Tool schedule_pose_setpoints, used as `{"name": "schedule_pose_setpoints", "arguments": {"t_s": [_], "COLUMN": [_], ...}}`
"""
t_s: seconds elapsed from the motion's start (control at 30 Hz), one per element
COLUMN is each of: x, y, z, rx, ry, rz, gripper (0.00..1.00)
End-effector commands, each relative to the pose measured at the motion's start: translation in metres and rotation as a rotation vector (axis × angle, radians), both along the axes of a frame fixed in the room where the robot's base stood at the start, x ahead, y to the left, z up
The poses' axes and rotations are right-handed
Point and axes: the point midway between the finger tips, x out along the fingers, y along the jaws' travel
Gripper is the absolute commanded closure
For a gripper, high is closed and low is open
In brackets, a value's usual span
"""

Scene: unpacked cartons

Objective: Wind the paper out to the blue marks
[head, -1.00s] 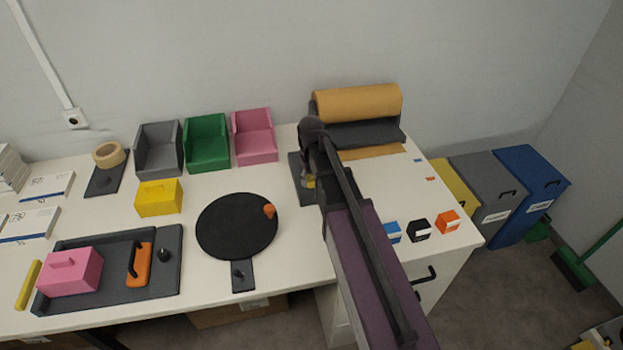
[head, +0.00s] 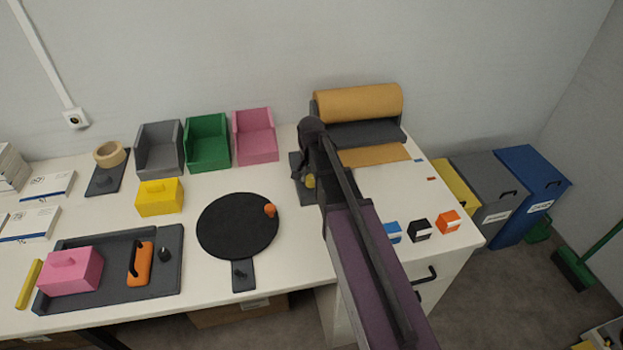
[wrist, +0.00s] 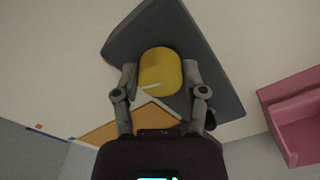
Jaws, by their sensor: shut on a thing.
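My gripper (wrist: 160,75) is shut on the yellow knob (wrist: 160,70), one finger on each side. The knob has a white line and stands on a dark grey plate (wrist: 200,40); a bit of it shows in the head view (head: 310,181). The tan paper (head: 375,155) lies flat on the table in front of its roll (head: 358,102). Its front edge looks about level with the blue mark (head: 419,160) just to its right. A red-orange mark (head: 431,179) lies farther forward. My arm hides the paper's left end and any mark there.
Blue (head: 392,232), black (head: 419,229) and orange (head: 447,222) blocks stand near the front right edge. A black turntable (head: 237,226) and a pink bin (head: 255,137) are left of my arm. The table between the paper and the blocks is clear.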

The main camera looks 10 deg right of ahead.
Motion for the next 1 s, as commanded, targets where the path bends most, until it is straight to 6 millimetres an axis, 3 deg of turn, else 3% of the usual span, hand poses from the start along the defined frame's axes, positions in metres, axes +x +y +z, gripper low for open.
{"name": "schedule_pose_setpoints", "arguments": {"t_s": [0.3,0.8,0.83,0.93,1.0], "x": [-0.0014,-0.0015,-0.0015,-0.0013,-0.001], "y": [-0.0011,-0.0014,-0.0014,-0.0013,-0.001], "z": [-0.0004,-0.0004,-0.0004,-0.0004,-0.0003], "rx": [-0.003,-0.004,-0.004,-0.003,-0.003], "ry": [0.004,0.004,0.004,0.004,0.002], "rz": [-0.149,-0.175,-0.175,-0.175,-0.175], "gripper": [0.93,0.93,0.42,0.12,0.11]}}
